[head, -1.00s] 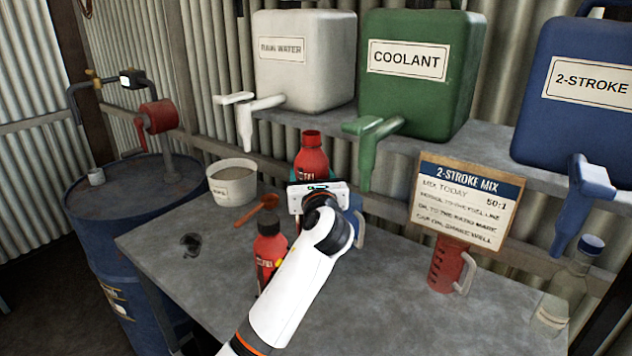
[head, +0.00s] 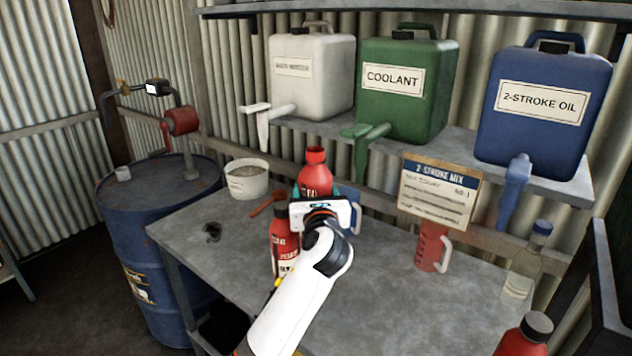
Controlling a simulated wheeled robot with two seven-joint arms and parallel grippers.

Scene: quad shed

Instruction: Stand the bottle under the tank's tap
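A second red bottle (head: 283,238), with a dark cap, stands just left of my wrist. On the shelf are a white rain-water tank (head: 312,85), a green coolant tank (head: 405,105) and a blue 2-stroke oil tank (head: 540,130). Their taps, white (head: 263,125), green (head: 361,152) and blue (head: 514,190), hang over the bench. My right gripper is out of view.
A red jug (head: 430,245) stands below the 2-stroke mix sign (head: 438,197). A clear bottle (head: 524,268) stands right. Another red bottle (head: 522,338) is at the lower right. A pale tub (head: 247,180) and blue drum (head: 150,240) are left. The bench's front middle is clear.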

